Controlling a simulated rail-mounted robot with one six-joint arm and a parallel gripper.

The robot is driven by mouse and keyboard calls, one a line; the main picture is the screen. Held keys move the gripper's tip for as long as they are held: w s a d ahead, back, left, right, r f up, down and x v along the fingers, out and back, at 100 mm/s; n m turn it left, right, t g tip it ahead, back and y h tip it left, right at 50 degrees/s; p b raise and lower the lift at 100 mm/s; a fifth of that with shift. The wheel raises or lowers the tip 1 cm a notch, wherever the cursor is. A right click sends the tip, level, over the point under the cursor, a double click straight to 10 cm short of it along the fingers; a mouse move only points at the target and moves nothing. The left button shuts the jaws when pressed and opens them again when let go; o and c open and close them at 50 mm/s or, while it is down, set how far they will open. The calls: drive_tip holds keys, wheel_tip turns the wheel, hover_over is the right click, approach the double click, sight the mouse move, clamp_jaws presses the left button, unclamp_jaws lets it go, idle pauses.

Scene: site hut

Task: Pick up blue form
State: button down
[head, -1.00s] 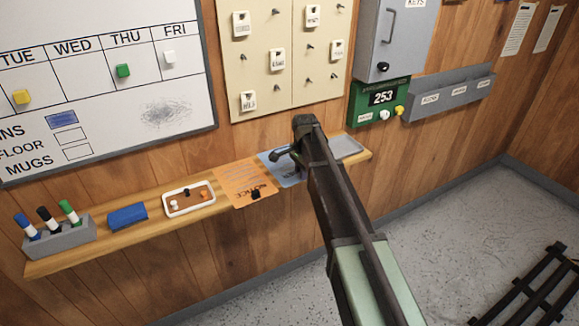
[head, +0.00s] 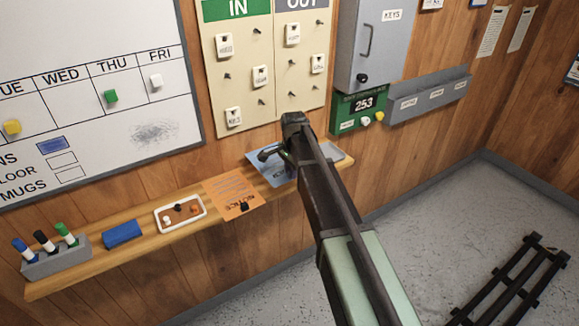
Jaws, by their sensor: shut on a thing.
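The blue form (head: 262,167) is a light blue sheet by the wall, at the right part of the wooden shelf. My gripper (head: 266,155) is at its upper part and shut on it. The form looks raised a little off the shelf, with its top edge against the view of the wall. My arm hides its right side, and the fingertips are small and dark.
An orange notice (head: 231,190) with a black clip lies just left on the shelf (head: 140,246). Further left are a white-rimmed tray (head: 158,218), a blue eraser (head: 123,233) and a marker holder (head: 60,262). A grey tray (head: 335,152) is partly behind my arm.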

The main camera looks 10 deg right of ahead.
drive_tip(key=s+d, duration=0.2)
drive_tip(key=s, duration=0.6)
drive_tip(key=s+d, duration=0.3)
drive_tip(key=s, duration=0.5)
drive_tip(key=shift+s+d, duration=0.25)
drive_tip(key=shift+d, duration=0.1)
